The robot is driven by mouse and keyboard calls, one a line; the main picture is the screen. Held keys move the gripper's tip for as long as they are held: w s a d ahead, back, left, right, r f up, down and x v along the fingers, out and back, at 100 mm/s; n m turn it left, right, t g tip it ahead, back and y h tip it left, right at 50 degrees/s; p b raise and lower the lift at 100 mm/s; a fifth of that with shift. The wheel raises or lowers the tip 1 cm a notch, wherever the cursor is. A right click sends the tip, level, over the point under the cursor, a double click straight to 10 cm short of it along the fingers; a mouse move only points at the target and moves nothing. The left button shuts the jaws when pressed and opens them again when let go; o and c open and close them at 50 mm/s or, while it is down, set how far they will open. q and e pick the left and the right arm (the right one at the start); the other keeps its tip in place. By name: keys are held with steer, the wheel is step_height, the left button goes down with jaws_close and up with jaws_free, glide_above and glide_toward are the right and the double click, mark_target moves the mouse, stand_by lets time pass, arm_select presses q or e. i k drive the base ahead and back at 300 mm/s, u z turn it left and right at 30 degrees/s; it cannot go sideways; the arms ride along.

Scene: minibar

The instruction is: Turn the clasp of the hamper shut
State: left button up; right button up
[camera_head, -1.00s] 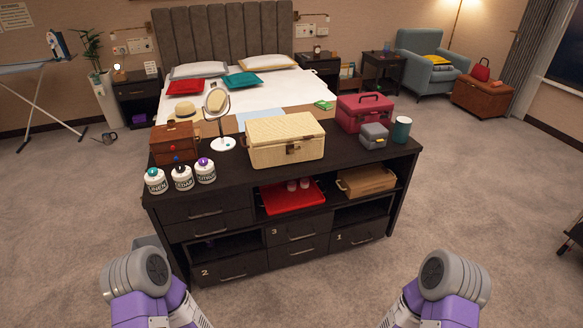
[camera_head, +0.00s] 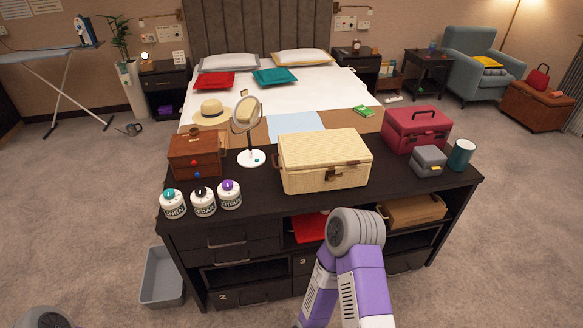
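The hamper is a cream wicker box (camera_head: 305,177) with brown trim, standing upright on the dark cabinet top (camera_head: 267,190). Its lid looks closed. A small brown clasp (camera_head: 331,174) sits at the middle of its front face; it is too small to tell which way it is turned. My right arm rises from below in front of the cabinet, its grey joint below the hamper and apart from it. Only a grey part of my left arm shows at the bottom left corner. Neither gripper's fingers are in view.
Left of the hamper stand a round mirror (camera_head: 246,115), a wooden box (camera_head: 194,158) and three labelled jars (camera_head: 203,203). To its right are a red case (camera_head: 417,132), a grey box (camera_head: 428,162) and a teal cup (camera_head: 461,155). A grey bin (camera_head: 161,278) stands on the floor.

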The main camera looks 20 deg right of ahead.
mark_target(332, 177)
steer(key=z, duration=0.35)
steer(key=i, duration=1.05)
steer(key=z, duration=0.7)
